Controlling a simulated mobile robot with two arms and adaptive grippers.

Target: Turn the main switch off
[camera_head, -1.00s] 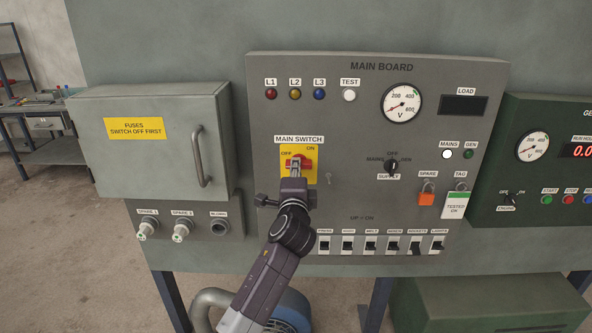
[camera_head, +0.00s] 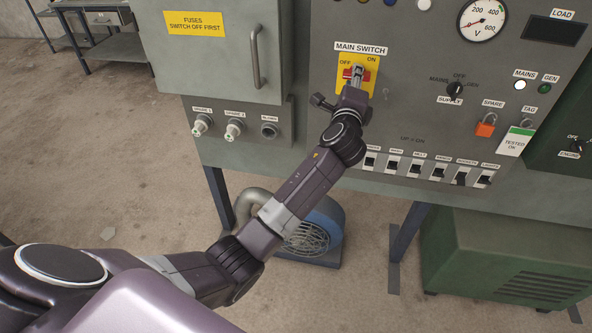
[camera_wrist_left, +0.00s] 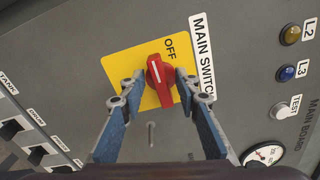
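The main switch is a red rotary knob (camera_wrist_left: 160,82) on a yellow plate (camera_head: 346,88), with OFF at its left and ON at its upper right in the head view. The knob's handle lies roughly level across the plate. In the left wrist view its white mark is at the end towards the OFF label. My left gripper (camera_head: 355,77) is at the knob. In the wrist view its two fingers (camera_wrist_left: 160,88) stand on either side of the handle, with small gaps that look clear of it. The ON label is hidden in the wrist view. My right gripper is not in view.
A supply selector (camera_head: 455,90), an orange padlock (camera_head: 485,128) and a row of breaker switches (camera_head: 415,167) are on the same board. A grey fuse box (camera_head: 205,60) with a handle juts out at left. The white MAINS lamp (camera_head: 520,85) looks lit.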

